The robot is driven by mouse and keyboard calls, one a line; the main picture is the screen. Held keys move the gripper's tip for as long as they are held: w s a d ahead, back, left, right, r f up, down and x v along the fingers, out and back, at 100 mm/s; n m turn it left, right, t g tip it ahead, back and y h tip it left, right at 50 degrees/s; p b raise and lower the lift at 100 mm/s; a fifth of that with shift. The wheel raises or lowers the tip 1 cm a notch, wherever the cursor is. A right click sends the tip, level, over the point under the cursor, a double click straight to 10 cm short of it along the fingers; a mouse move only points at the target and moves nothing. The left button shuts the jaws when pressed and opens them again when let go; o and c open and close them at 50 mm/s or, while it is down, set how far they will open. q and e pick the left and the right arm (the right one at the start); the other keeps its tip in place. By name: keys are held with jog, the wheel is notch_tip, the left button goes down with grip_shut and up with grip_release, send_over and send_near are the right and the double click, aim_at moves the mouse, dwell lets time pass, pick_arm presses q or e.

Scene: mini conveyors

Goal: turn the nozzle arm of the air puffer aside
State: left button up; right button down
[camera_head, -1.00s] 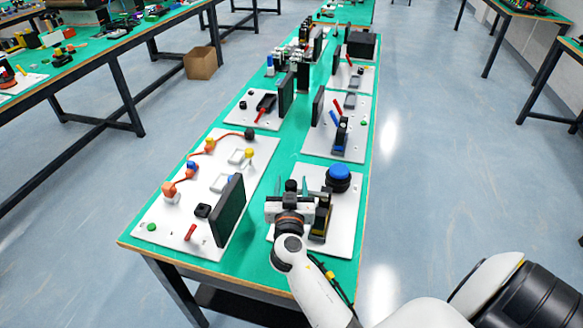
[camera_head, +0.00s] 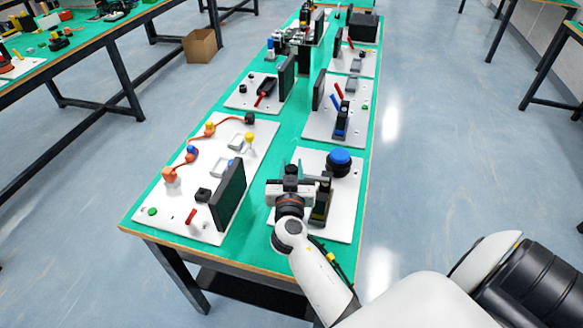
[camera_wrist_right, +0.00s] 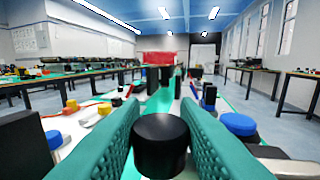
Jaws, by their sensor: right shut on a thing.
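My right gripper (camera_head: 292,172) is over the near right white board (camera_head: 345,225). In the right wrist view its teal fingers (camera_wrist_right: 160,135) are shut on a black round knob (camera_wrist_right: 160,128), one finger on each side. I cannot tell how the knob joins the air puffer; my gripper and wrist hide it in the head view. A dark upright block with a yellow part (camera_head: 321,203) stands just right of my gripper on the same board. A blue dome on a black base (camera_head: 339,160) is behind it. My left gripper is not in view.
A tall dark panel (camera_head: 228,195) stands left of my gripper on the neighbouring white board (camera_head: 165,222). Farther boards carry a red lever and a blue lever (camera_head: 341,122). Bare green table (camera_head: 262,235) shows between the near boards.

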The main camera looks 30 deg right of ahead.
jog(key=shift+n+y, duration=0.3)
jog(key=shift+y, duration=0.1)
jog(key=shift+r+n+t+y, duration=0.1)
jog(key=shift+n+t+y, duration=0.5)
jog(key=shift+t+y, duration=0.15)
jog(key=shift+d+r+n+t+y+p, duration=0.1)
jog(key=shift+n+t+y+p, duration=0.35)
jog(key=shift+n+y, duration=0.6)
jog(key=n+y+p, duration=0.1)
jog(key=y, duration=0.2)
jog(key=n+t+y+p, duration=0.1)
jog(key=n+y, duration=0.1)
jog(key=shift+r+y, duration=0.1)
jog(key=shift+y, duration=0.3)
jog(key=n+y+p, duration=0.1)
jog(key=n+y, duration=0.2)
jog(key=y, duration=0.1)
jog(key=shift+p, duration=0.35)
jog(key=y, duration=0.1)
jog(key=n+g+y, duration=0.1)
jog(key=n+y, duration=0.1)
jog(key=y, duration=0.1)
jog(key=shift+w+f+n+g, duration=0.1)
jog(key=shift+f+n+g, duration=0.15)
jog(key=shift+g, duration=0.05)
jog(key=shift+n+g+y+b, duration=1.05)
jog(key=shift+n+g+y, duration=0.35)
jog(key=shift+y, duration=0.6)
